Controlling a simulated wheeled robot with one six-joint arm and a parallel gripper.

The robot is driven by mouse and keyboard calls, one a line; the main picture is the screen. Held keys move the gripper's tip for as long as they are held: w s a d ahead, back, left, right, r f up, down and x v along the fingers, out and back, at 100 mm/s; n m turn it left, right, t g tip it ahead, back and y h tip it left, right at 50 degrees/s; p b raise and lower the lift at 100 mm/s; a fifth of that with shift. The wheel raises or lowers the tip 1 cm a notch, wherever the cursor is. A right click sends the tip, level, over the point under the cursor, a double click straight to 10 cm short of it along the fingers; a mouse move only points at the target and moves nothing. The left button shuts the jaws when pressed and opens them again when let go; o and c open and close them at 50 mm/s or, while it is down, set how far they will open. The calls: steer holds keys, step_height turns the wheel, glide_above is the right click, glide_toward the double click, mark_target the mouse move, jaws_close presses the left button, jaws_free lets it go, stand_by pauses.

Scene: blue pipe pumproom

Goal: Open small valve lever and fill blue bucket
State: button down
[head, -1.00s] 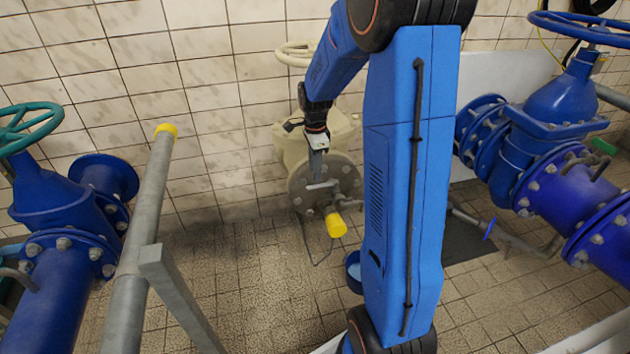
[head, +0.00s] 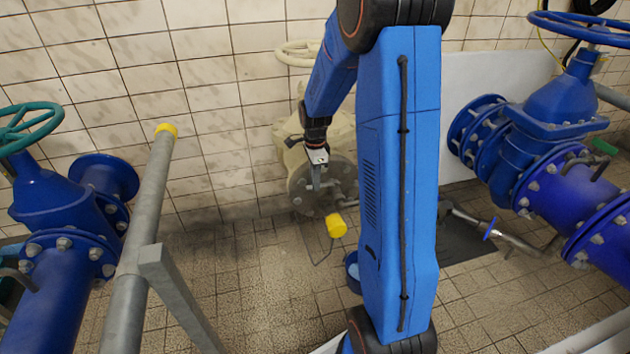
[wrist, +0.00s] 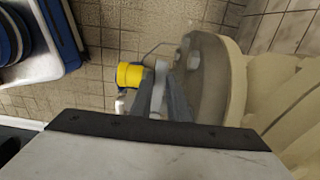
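My gripper (head: 318,182) is in front of the round flange (head: 345,172) of the cream valve in the head view. In the wrist view my gripper (wrist: 168,95) points at the space beside the flange (wrist: 210,75), near a grey bar. I cannot tell whether the fingers touch it or how far apart they are. A yellow cap (head: 336,225) sits just below the gripper; it also shows in the wrist view (wrist: 130,75). The blue bucket (head: 352,272) stands on the floor, mostly hidden by my arm. A small blue lever (head: 490,229) is on a thin grey pipe at right.
Large blue pipes and valves stand at left (head: 65,220) and right (head: 570,120). A grey rail with a yellow end (head: 150,200) rises at front left. The cream handwheel (head: 300,53) is above the flange. Tiled floor (head: 260,285) is open in the middle.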

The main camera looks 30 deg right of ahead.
steer(key=shift+s, duration=0.1)
steer(key=shift+s+a+n, duration=0.15)
steer(key=shift+s+n, duration=0.75)
steer(key=shift+n, duration=0.6)
steer(key=c, duration=1.7)
jaws_free()
steer(key=shift+r, duration=0.1)
step_height(320, 180, up, 17)
steer(key=shift+r, duration=0.15)
